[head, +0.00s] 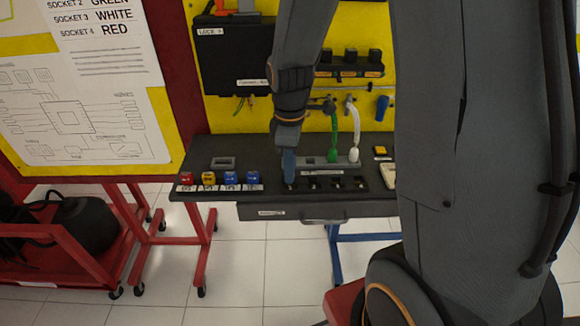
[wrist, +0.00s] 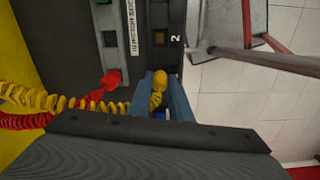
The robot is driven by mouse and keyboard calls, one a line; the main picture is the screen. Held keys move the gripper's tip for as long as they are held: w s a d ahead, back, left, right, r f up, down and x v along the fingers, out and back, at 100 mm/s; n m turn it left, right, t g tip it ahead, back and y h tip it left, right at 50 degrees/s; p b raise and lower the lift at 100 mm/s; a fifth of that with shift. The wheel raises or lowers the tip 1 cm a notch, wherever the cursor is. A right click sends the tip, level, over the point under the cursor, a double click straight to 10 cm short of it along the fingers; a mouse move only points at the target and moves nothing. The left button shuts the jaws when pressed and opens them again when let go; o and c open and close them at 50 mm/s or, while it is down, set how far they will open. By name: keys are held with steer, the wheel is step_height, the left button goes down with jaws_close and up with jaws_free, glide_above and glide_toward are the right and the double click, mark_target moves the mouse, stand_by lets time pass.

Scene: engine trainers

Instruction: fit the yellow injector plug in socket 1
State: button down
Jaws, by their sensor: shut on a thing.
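My gripper (wrist: 164,84) is shut on the yellow injector plug (wrist: 159,80), with its blue fingers on either side of the plug. A yellow coiled cable (wrist: 120,106) trails from it to the left. In the head view my gripper (head: 289,182) points down at the left end of the socket row, and the plug cannot be made out there. In the wrist view, socket 2 (wrist: 159,38) shows beside its white number, ahead of the plug. Socket 1 is hidden by the plug and fingers. I cannot tell whether the plug touches it.
A red plug (wrist: 110,80) with a coiled cable lies left of my gripper. Green (head: 333,155) and white (head: 354,155) plugs stand behind the socket row. Red, yellow and blue blocks (head: 231,178) line the bench's left front. A yellow panel (head: 230,110) rises behind.

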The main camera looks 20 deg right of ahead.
steer(key=shift+f, duration=0.1)
steer(key=c, duration=1.8)
jaws_free()
steer(key=shift+c, duration=0.2)
steer(key=shift+r+p, duration=2.35)
steer(key=shift+r, duration=0.45)
steer(key=shift+r+p, duration=0.35)
steer(key=shift+p, duration=0.1)
steer(key=o, duration=0.5)
steer(key=shift+o, duration=0.2)
